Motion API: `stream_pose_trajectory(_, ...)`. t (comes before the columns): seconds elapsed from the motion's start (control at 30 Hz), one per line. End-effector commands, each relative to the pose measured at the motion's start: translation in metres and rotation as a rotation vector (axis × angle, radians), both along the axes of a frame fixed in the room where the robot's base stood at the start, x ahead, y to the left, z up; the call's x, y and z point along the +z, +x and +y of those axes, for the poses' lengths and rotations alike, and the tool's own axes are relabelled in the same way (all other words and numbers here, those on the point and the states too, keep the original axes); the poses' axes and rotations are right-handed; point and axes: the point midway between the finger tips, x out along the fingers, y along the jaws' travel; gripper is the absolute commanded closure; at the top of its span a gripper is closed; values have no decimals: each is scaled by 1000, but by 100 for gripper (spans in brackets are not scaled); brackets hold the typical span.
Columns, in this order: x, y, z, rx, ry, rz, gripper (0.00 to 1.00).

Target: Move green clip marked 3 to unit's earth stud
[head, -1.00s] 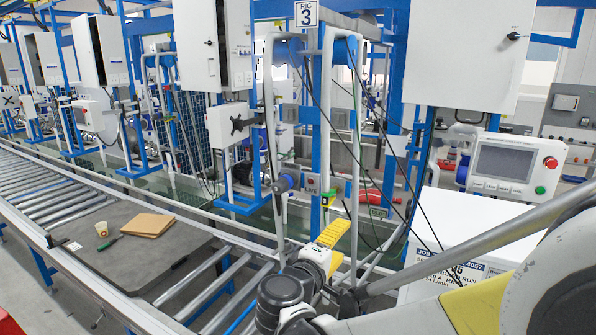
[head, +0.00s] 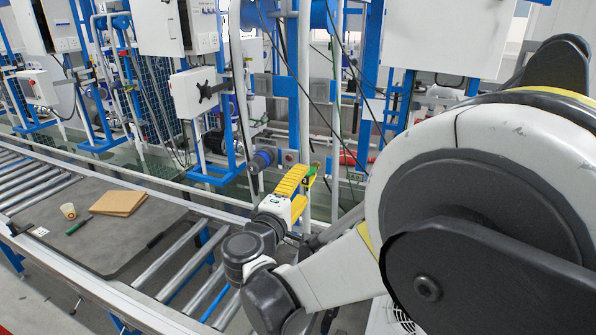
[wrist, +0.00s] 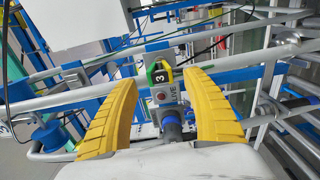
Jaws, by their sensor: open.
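The green clip (wrist: 160,74), with a black tag bearing a white 3, sits on a grey post fitting in the wrist view, next to a "LIVE" label (wrist: 173,97). It lies between the tips of my gripper (wrist: 160,80), whose two yellow fingers are spread wide on either side. I see no contact between fingers and clip. In the head view a small green part of the clip (head: 311,174) shows just past the yellow fingers of my gripper (head: 303,187); the rest is hidden. I cannot make out the unit's earth stud in either view.
Pale vertical pipes and blue frame posts stand close around the clip, with black cables hanging nearby. A blue-and-black fitting (head: 262,160) juts out left of my gripper. A roller conveyor (head: 180,262) carries a dark mat (head: 100,245) with a cardboard piece (head: 118,203) and a cup (head: 68,210).

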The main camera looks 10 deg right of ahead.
Motion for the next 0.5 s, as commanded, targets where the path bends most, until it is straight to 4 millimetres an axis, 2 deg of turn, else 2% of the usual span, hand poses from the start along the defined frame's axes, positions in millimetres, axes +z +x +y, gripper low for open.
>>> stream_pose_trajectory(0.3,-1,37,-28,-3,0,0,42)
stream_pose_trajectory(0.5,-1,54,-40,-2,0,0,42)
